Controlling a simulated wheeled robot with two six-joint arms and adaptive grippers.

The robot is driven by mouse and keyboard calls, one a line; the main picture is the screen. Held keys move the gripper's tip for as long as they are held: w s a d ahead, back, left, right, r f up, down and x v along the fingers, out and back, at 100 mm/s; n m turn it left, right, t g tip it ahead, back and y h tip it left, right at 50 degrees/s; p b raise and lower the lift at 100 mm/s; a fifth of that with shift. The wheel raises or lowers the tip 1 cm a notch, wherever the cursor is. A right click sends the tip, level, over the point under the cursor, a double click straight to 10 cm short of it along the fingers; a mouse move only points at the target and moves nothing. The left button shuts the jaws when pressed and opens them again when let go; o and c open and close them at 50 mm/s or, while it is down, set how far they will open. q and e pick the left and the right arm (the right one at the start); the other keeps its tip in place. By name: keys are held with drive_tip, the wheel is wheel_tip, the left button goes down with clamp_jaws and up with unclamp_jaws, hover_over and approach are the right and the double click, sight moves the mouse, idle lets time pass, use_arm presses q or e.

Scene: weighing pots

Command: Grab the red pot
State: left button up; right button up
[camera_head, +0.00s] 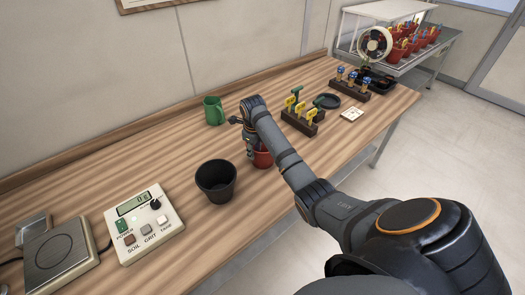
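A small red pot (262,159) stands on the wooden bench, partly hidden behind my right arm. My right gripper (250,148) points down at the pot's left upper edge. The wrist and forearm cover much of it, so I cannot tell whether its fingers are open, shut or touching the pot. My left gripper is not in view.
A black pot (216,181) stands just left of the red pot, and a green mug (213,110) stands behind. The scale's control box (144,228) and plate (57,252) are at the front left. A tag rack (302,118) stands to the right.

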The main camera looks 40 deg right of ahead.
sight(255, 160)
drive_tip(key=shift+w+f, duration=0.15)
drive_tip(key=shift+f, duration=0.35)
drive_tip(key=shift+w+d+f, duration=0.1)
drive_tip(key=shift+f, duration=0.75)
wheel_tip(255, 160, down, 3)
drive_tip(key=shift+d+r, duration=0.1)
drive_tip(key=shift+w+f, duration=0.1)
drive_tip(key=shift+f, duration=0.3)
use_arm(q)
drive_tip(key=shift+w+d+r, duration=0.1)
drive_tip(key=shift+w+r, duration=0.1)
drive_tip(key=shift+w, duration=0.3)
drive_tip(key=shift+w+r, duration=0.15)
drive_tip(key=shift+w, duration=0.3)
use_arm(e)
clamp_jaws()
